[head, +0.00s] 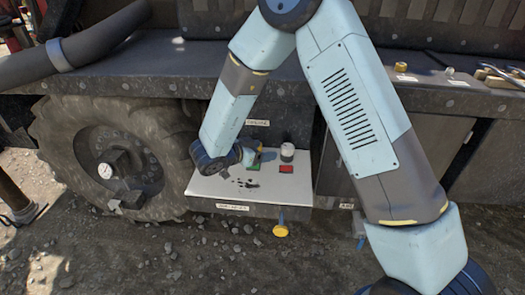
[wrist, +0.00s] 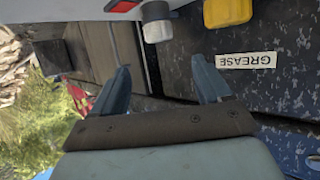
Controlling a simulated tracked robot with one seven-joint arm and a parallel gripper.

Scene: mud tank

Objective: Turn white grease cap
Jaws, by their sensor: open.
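The white cap (head: 287,152) is a short upright cylinder at the back right of a pale panel (head: 225,187) in the head view. In the wrist view a white-and-grey cylinder (wrist: 156,24), which looks like this cap, is at the top, beyond the fingertips and between their lines. My gripper (head: 246,154) is left of the cap in the head view, low over the panel and apart from the cap. In the wrist view my gripper (wrist: 163,75) has its two blue fingers spread wide with nothing between them.
A red block (head: 286,169) lies just in front of the cap, and a green one (head: 254,166) is close to my gripper. A yellow block (wrist: 228,12) and a GREASE label (wrist: 246,61) are on a dark wall. A large tyre (head: 110,155) stands left.

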